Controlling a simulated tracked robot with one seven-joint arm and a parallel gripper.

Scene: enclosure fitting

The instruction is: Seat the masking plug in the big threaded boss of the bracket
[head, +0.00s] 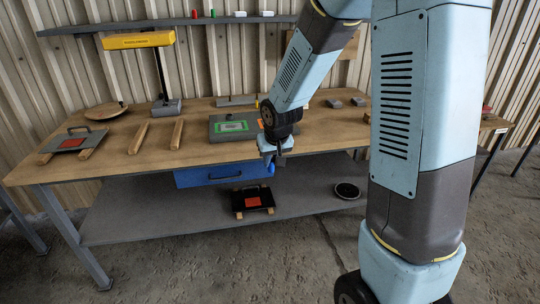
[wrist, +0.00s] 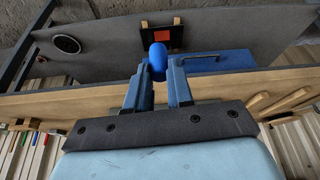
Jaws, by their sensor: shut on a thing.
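My gripper (head: 272,163) hangs in front of the bench's front edge, pointing down, above the level of the lower shelf. In the wrist view my gripper (wrist: 156,76) is shut on a rounded blue plug (wrist: 158,56), which sticks out past the fingertips. The plug is clear of every surface as far as I can see. I cannot pick out the bracket for certain, and no threaded boss can be made out. A dark plate with a red patch (head: 253,201) rests on wooden blocks on the lower shelf; it also shows beyond the plug in the wrist view (wrist: 178,40).
The wooden bench (head: 90,165) carries a grey box with a green-edged label (head: 232,127), a handled plate (head: 73,142) on wooden strips, a round board (head: 106,111) and a yellow lamp (head: 138,41). A blue drawer (head: 222,174) hangs under it. A black round dish (head: 347,190) lies on the lower shelf (head: 150,215).

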